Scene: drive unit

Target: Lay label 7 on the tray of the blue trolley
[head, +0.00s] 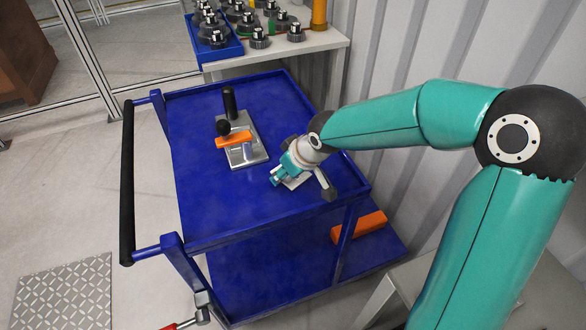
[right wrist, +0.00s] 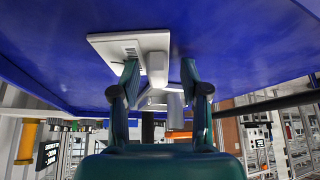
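The blue trolley's tray (head: 215,205) fills the middle of the head view. A white label plate (head: 295,183) lies at or just above the tray surface, partly hidden under my right gripper (head: 281,179). In the right wrist view, the label (right wrist: 103,43) shows dark printing, too small to read as a number, and a raised white grip block. My right gripper's fingers (right wrist: 159,80) stand apart on either side of this block, with a visible gap on the right. The label looks flat against the tray (right wrist: 235,35). My left gripper is not in view.
A metal fixture (head: 247,153) with a black handle and orange bar stands on the tray left of the label. An orange block (head: 359,227) lies on the lower shelf. A table (head: 318,42) with dark parts stands behind. The tray's front left is clear.

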